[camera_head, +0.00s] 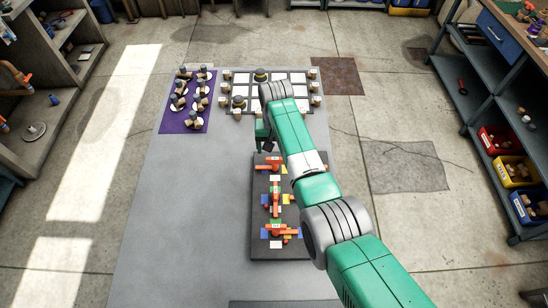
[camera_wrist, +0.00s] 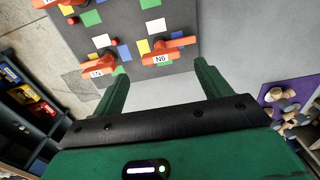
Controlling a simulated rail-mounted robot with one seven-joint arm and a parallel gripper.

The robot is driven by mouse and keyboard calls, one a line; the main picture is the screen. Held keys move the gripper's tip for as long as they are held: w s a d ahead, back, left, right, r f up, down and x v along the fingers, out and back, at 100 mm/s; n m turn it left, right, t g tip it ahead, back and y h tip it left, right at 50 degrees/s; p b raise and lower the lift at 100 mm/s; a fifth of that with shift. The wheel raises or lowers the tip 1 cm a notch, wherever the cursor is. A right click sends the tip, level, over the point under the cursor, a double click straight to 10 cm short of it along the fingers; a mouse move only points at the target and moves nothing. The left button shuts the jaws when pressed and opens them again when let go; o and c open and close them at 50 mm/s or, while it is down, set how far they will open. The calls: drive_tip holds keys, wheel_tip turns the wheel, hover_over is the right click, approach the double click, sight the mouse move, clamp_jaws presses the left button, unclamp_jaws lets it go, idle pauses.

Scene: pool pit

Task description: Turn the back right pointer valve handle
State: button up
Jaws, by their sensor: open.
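The dark valve board (camera_head: 257,225) carries orange pointer handles on white, blue, yellow and green patches. In the head view the back left handle (camera_head: 268,165) shows, but my arm hides the board's right side. In the wrist view, turned about half round, the back right handle (camera_wrist: 97,65) lies at the lower left of the board, just beyond the left fingertip. The back left handle (camera_wrist: 165,47), labelled N6, lies right of it. My gripper (camera_wrist: 160,69) is open and empty, its fingers apart, near the board's back edge. It also shows in the head view (camera_head: 267,140). No contact is visible.
A purple mat (camera_head: 166,122) with several small pieces and a white-squared grid (camera_head: 297,80) lie behind the board. Shelving with red (camera_head: 499,139), yellow (camera_head: 515,168) and blue bins (camera_head: 531,202) stands at the right. The grey surface left of the board is clear.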

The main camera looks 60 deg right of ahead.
sight(275, 158)
wheel_tip(275, 158, down, 6)
drive_tip(key=shift+r+b, duration=0.15)
drive_tip(key=shift+b, duration=0.7)
drive_tip(key=c, duration=1)
drive_tip(key=shift+n, duration=0.3)
